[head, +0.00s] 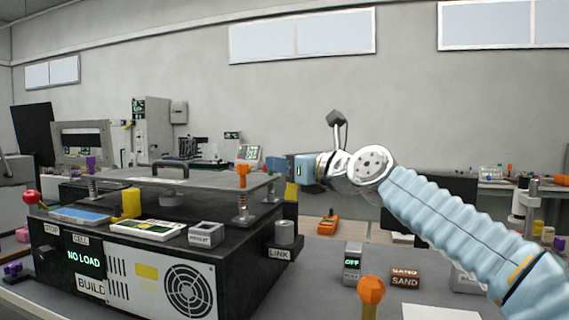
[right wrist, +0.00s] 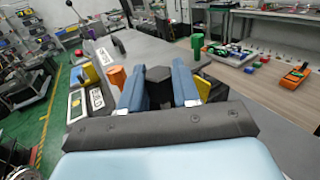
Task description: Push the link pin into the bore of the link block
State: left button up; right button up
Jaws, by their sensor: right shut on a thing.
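My right gripper (head: 276,167) reaches in from the right and hangs above the right end of the dark machine. In the right wrist view its two blue fingers (right wrist: 160,88) are closed on a dark, many-sided piece (right wrist: 158,76), which may be the head of the link pin. Its lower part is hidden. A grey cylindrical block (head: 284,232) stands on a ledge above the LINK label (head: 279,253), below the gripper and apart from it; it looks like the link block. Its bore cannot be made out. My left gripper is not in view.
The dark machine (head: 190,283) carries a grey plate (head: 205,180), an orange-topped spring post (head: 242,190) and a small grey box (head: 206,233). An orange knob (head: 371,290), a switch box marked OFF (head: 352,262) and a brown SAND block (head: 405,277) stand on the grey table.

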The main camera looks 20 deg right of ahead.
jog(key=shift+r, duration=0.1)
jog(key=shift+s+f+b, duration=0.15)
jog(key=shift+f+b, duration=0.3)
jog(key=shift+f, duration=0.05)
notch_tip(320, 180, down, 5)
jog(key=b, duration=0.4)
jog(key=shift+r, duration=0.1)
jog(key=shift+p, duration=0.7)
dwell(1.0)
jog(key=shift+f+b, duration=0.95)
jog(key=shift+f, duration=0.15)
jog(key=o, duration=1.1)
